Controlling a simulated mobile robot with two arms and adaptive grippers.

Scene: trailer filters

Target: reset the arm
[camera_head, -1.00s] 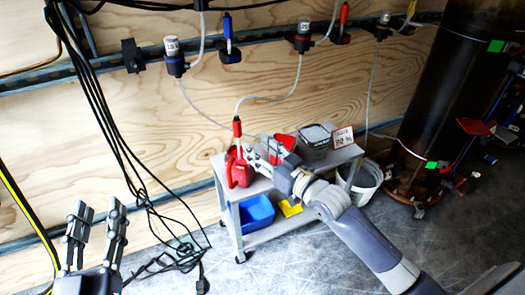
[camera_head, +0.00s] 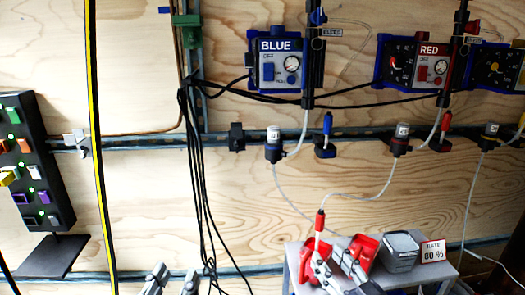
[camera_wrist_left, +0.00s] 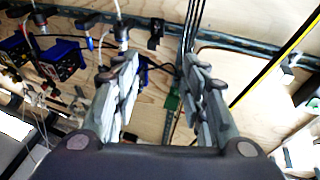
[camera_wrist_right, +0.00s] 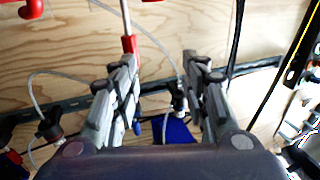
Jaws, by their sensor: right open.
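My left gripper (camera_head: 172,280) shows only its fingertips at the bottom edge of the head view. Its fingers are spread with nothing between them, also in the left wrist view (camera_wrist_left: 160,95). My right gripper (camera_head: 335,268) is at the lower right of the head view, in front of the cart's top and overlapping the red items (camera_head: 362,247) there. In the right wrist view its fingers (camera_wrist_right: 163,90) are apart and hold nothing. A red-handled tool (camera_head: 320,221) on a white hose stands near the right gripper. I cannot tell whether the fingers touch the red items.
A grey cart (camera_head: 465,270) carries a grey box (camera_head: 399,251) and an "80 %" sign (camera_head: 433,251). Blue (camera_head: 280,62) and red (camera_head: 416,63) gauge panels hang on the plywood wall. Black cables (camera_head: 200,185) and a yellow-black strip (camera_head: 97,150) hang at left, near a dark rack (camera_head: 35,160).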

